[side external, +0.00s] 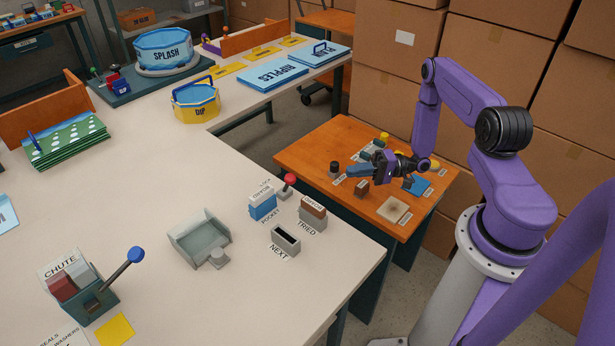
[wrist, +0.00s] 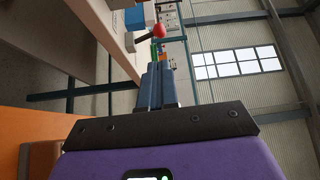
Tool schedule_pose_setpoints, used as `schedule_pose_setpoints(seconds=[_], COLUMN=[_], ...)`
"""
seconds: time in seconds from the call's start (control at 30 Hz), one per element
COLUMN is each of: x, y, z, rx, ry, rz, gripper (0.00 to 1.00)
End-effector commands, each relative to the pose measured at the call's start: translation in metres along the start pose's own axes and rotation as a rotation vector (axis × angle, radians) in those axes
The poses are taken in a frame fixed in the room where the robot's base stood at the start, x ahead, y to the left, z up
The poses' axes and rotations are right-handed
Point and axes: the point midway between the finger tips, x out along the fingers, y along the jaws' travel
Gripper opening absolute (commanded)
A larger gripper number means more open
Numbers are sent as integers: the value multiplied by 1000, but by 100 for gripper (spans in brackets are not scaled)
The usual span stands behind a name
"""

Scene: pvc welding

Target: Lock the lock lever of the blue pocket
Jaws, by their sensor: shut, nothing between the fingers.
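The blue pocket (side external: 262,208) is a small blue block with a pale top, standing on the pale table near its right corner. Its lock lever (side external: 289,180) has a red ball knob and stands on a grey base just right of the pocket, beside a label reading LOCK. My gripper (side external: 349,173) is shut and empty over the orange side table, to the right of the lever and apart from it. In the wrist view the shut fingers (wrist: 160,68) point toward the red knob (wrist: 157,31), with the blue pocket (wrist: 135,17) beside it.
A brown-topped TRIED holder (side external: 313,213) and a slotted NEXT holder (side external: 286,240) stand close to the lever. Small items crowd the orange table (side external: 310,155) under my gripper. A gap separates the two tables.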

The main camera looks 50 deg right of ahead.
Motion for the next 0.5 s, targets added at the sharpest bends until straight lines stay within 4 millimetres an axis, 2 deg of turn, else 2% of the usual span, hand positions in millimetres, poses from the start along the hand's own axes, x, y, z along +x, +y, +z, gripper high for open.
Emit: schedule_pose_setpoints(seconds=[0.17, 0.5], x=[20, 83], y=[0, 0], z=[1, 2], rx=[1, 0], ry=[-8, -9], rz=[-1, 0], gripper=[0, 0])
